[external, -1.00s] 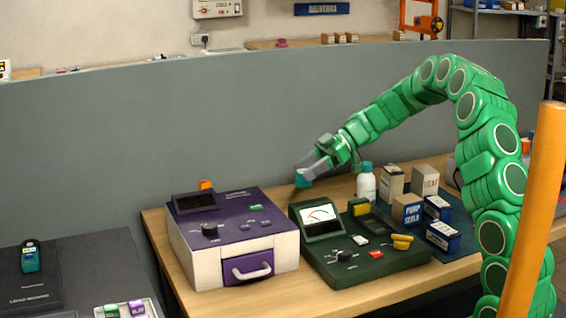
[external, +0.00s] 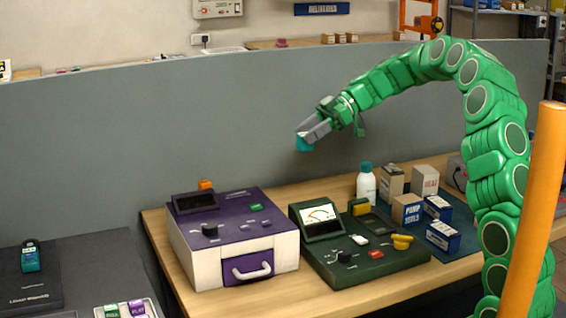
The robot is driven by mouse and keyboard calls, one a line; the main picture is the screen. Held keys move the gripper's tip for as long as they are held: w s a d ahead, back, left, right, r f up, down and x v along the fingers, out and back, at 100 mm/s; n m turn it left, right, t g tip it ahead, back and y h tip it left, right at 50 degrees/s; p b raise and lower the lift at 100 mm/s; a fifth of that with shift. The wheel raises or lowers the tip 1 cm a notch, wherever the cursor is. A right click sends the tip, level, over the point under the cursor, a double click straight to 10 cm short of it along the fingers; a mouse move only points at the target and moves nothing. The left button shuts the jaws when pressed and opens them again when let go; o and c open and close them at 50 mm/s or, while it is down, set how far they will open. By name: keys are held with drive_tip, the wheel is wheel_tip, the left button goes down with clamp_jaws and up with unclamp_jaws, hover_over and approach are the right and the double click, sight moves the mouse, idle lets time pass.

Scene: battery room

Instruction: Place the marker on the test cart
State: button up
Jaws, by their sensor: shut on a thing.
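My gripper (external: 310,135) is shut on a small teal object (external: 303,145) and holds it in the air, in front of the grey partition and above the wooden bench. It may be the marker, but it is too small and partly covered by the fingers to be sure. No surface in view is labelled as the test cart. A dark grey surface (external: 85,262) at the lower left, which may be the cart, carries a black board marked as a load board (external: 35,290), with a teal and black device (external: 31,257) standing on it.
The wooden bench (external: 290,297) holds a purple and white machine (external: 235,240), a green meter console (external: 350,255), a white bottle (external: 366,186) and several small boxes (external: 407,209). A white tray (external: 153,306) with labelled items sits at the lower left. The grey partition (external: 150,140) stands behind.

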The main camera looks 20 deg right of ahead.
drive_tip(key=shift+r, duration=0.6)
drive_tip(key=shift+r+x, duration=0.25)
drive_tip(key=shift+x, duration=1.15)
drive_tip(key=s+a+f+m+t+h, duration=0.1)
drive_tip(key=s+a+f+m+t, duration=0.15)
drive_tip(key=a, duration=0.95)
drive_tip(key=s+a+f+m+t, duration=0.2)
drive_tip(key=a+f+m+t, duration=0.1)
drive_tip(key=a, duration=0.8)
drive_tip(key=s+a+r+m+t+h, duration=0.1)
drive_tip(key=s+a+r, duration=0.2)
drive_tip(key=s+a, duration=0.55)
drive_tip(key=s+a+r+m+t+h, duration=0.1)
drive_tip(key=s+a+r+m+t, duration=0.15)
drive_tip(key=s+a, duration=0.6)
wheel_tip(320, 180, down, 10)
drive_tip(key=w+a, duration=0.3)
drive_tip(key=shift+n+g, duration=0.3)
drive_tip(key=shift+g, duration=0.1)
drive_tip(key=shift+s+d+f+x, duration=0.15)
drive_tip(key=shift+f+x, duration=0.2)
drive_tip(key=shift+x, duration=2.4)
drive_tip(key=shift+s+d+f+x, duration=0.15)
drive_tip(key=shift+f+x, duration=0.25)
drive_tip(key=shift+x, duration=2.3)
drive_tip(key=shift+s+d+f+x, duration=0.1)
drive_tip(key=shift+s+f+x, duration=0.2)
drive_tip(key=shift+x, duration=2.45)
